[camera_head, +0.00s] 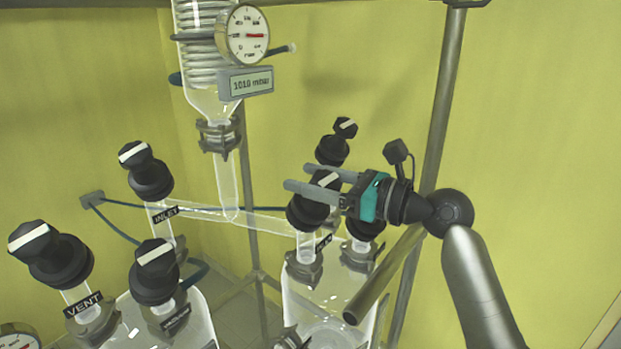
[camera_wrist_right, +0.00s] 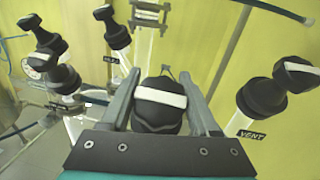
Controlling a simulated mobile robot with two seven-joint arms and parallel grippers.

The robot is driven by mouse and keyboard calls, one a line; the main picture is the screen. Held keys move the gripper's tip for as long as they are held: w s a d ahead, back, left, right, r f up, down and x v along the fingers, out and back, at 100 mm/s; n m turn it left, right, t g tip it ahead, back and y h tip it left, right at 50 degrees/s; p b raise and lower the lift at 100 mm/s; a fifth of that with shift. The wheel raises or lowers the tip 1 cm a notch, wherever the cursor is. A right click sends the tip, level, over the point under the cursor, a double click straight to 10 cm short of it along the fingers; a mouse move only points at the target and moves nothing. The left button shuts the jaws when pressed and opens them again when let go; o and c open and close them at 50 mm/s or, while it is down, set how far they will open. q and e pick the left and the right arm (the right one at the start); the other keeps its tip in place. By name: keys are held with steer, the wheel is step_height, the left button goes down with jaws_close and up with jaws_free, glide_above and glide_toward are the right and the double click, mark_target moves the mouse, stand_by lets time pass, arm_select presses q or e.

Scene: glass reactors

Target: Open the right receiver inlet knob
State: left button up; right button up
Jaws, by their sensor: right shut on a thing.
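The right receiver (camera_head: 325,300) is a clear glass vessel with black knobs on its necks. Its inlet knob (camera_head: 310,212) is black with a white stripe, above a partly hidden label. My right gripper (camera_head: 297,177) comes in from the right, with its two grey fingers on either side of this knob's top. In the right wrist view, the inlet knob (camera_wrist_right: 157,112) sits between the fingers of my right gripper (camera_wrist_right: 160,78), shut on it. Its white stripe lies across the picture there. My left gripper is not in view.
Another striped knob (camera_head: 333,148) stands just behind my fingers. A VENT knob (camera_wrist_right: 264,95) is close at the right in the wrist view. The left receiver's knobs (camera_head: 147,172) stand to the left. A metal post (camera_head: 440,110) rises behind my gripper.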

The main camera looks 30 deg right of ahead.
steer(key=c, duration=0.5)
steer(key=shift+o, duration=0.2)
steer(key=shift+n+y, duration=0.3)
